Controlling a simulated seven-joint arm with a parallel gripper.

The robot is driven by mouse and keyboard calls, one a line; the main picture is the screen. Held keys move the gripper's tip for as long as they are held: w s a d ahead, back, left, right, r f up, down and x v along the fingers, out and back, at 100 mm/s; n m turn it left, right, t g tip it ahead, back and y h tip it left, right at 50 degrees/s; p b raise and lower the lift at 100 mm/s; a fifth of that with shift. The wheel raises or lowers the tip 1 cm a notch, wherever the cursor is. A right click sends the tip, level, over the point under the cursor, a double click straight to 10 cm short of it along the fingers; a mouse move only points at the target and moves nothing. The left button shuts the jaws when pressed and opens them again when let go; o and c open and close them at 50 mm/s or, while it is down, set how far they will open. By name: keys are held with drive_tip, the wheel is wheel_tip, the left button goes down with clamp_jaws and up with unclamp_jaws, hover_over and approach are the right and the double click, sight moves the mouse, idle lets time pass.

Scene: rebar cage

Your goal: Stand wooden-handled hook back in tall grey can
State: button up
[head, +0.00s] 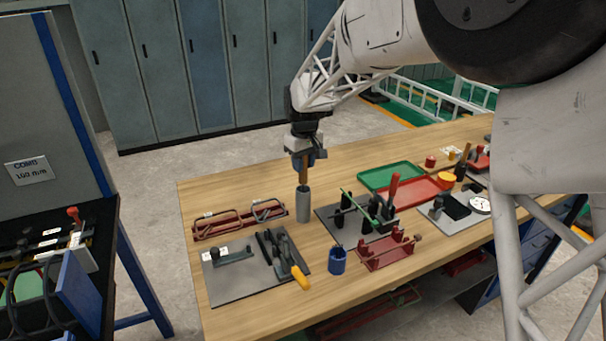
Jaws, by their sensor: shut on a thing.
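The tall grey can (303,206) stands upright on the wooden workbench, near the middle of its left half. My gripper (308,161) is directly above the can and pointing down. It is shut on the wooden-handled hook (304,174), whose brown handle shows upright between the fingers and the can. The lower end of the hook is hidden at the can's mouth. I cannot tell how deep it sits in the can or whether it touches the rim.
A red rack with wire loops (240,219) is left of the can. A grey plate with a green bar and clamp (340,219) is close on its right. A blue cup (337,261) stands in front. Green (391,176) and red (412,190) trays lie behind right.

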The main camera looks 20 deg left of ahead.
sight(303, 174)
drive_tip(key=shift+f, duration=2)
drive_tip(key=o, duration=0.9)
drive_tip(key=r, duration=1.2)
drive_tip(key=shift+s+d, duration=0.1)
drive_tip(key=shift+d, duration=0.1)
drive_tip(key=shift+r, duration=0.1)
